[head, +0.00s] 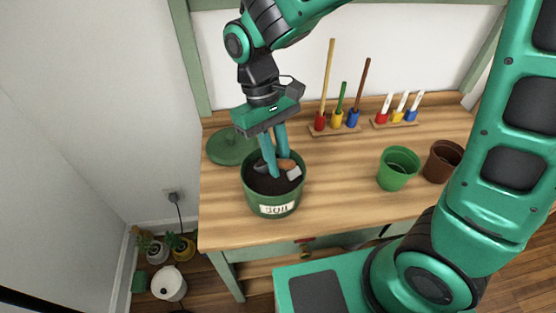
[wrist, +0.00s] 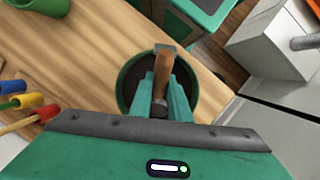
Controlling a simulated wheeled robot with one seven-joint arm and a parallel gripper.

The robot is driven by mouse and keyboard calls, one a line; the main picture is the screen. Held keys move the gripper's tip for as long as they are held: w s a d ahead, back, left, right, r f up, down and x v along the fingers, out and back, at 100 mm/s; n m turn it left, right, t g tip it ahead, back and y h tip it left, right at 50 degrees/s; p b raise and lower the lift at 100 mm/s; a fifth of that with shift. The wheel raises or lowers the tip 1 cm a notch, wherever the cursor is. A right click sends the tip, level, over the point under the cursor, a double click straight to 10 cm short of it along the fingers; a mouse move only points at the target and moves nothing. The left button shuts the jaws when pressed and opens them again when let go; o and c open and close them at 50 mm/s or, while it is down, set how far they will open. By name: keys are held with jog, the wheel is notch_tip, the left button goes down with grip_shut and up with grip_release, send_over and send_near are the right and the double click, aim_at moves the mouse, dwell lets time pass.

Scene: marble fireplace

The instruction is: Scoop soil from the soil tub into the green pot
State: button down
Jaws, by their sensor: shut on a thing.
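The soil tub (head: 273,209) is a dark green bucket with a "SOIL" label, at the left of the wooden table, with dark soil inside. My gripper (head: 275,168) reaches down into the tub and is shut on the wooden handle of a scoop (head: 287,164). In the wrist view the brown scoop handle (wrist: 163,72) lies between my gripper's fingers (wrist: 161,98), over the tub (wrist: 128,82). A grey-white part of the scoop shows at the soil; how deep it sits is hidden. The green pot (head: 398,170) stands upright to the right of the tub.
A brown pot (head: 442,160) stands just right of the green pot. A green lid (head: 230,148) lies left behind the tub. Racks with colourful-handled tools (head: 338,122) and (head: 398,112) small tools stand at the table's back. The table between tub and green pot is clear.

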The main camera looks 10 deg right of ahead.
jog(key=shift+s+d+r+t+y, duration=0.15)
jog(key=shift+s+r+t, duration=0.15)
jog(key=shift+r, duration=0.75)
jog(key=shift+s+d+r+t+y, duration=0.1)
jog(key=shift+s+r+t+y, duration=0.2)
jog(key=shift+r, duration=0.8)
jog(key=shift+s+d+r+t+y, duration=0.15)
jog(key=shift+r+t, duration=0.25)
jog(key=shift+r, duration=0.65)
jog(key=shift+s+d+r+t+y, duration=0.2)
jog(key=shift+s+r+t+y, duration=0.2)
jog(key=shift+t, duration=0.4)
jog(key=shift+s+d+r+t+y, duration=0.15)
jog(key=shift+s+r+t+y, duration=0.25)
jog(key=shift+t, duration=0.4)
